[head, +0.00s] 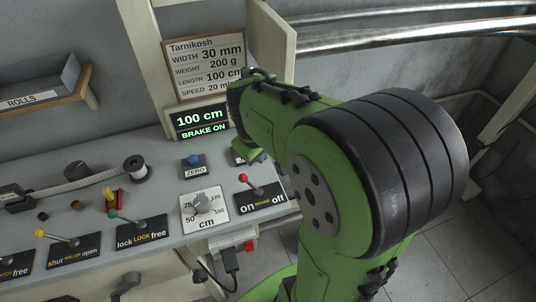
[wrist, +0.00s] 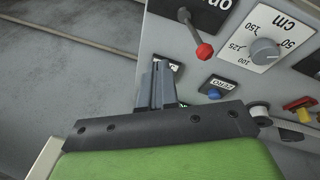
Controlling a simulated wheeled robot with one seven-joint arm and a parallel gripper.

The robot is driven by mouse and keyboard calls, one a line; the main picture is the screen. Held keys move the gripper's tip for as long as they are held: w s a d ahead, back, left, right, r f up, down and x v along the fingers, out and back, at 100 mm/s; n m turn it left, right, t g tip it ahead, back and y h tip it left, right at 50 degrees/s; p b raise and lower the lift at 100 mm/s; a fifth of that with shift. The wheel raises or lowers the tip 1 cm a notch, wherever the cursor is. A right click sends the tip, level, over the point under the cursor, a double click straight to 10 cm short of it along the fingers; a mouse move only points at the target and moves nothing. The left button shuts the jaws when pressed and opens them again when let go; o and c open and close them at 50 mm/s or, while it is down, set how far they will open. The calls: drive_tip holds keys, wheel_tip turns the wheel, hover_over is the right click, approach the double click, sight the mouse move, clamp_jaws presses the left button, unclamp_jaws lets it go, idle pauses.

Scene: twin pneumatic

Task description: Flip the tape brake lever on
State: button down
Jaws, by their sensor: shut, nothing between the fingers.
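The brake lever (head: 245,181) has a red knob and stands on a black plate marked "on BRAKE off" (head: 262,198). It tilts left toward the "on" side. The display (head: 201,121) reads "100 cm" and "BRAKE ON". In the wrist view the red knob (wrist: 205,51) shows upper right of my gripper (wrist: 159,72), whose fingers are shut, empty and apart from the lever. In the head view my arm hides most of the gripper, which is behind the lever near the display.
A dial (head: 203,204) marked in cm sits left of the brake lever. A blue ZERO button (head: 194,160) lies behind it. Lock lever (head: 142,226) and roller lever (head: 59,238) stand further left. A sign (head: 207,68) hangs above the display.

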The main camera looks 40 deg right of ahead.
drive_tip(key=a+p+v, duration=0.1)
drive_tip(key=p+v, duration=0.1)
drive_tip(key=v, duration=0.7)
drive_tip(key=shift+a, duration=0.35)
drive_tip(key=shift+w+d+r, duration=0.1)
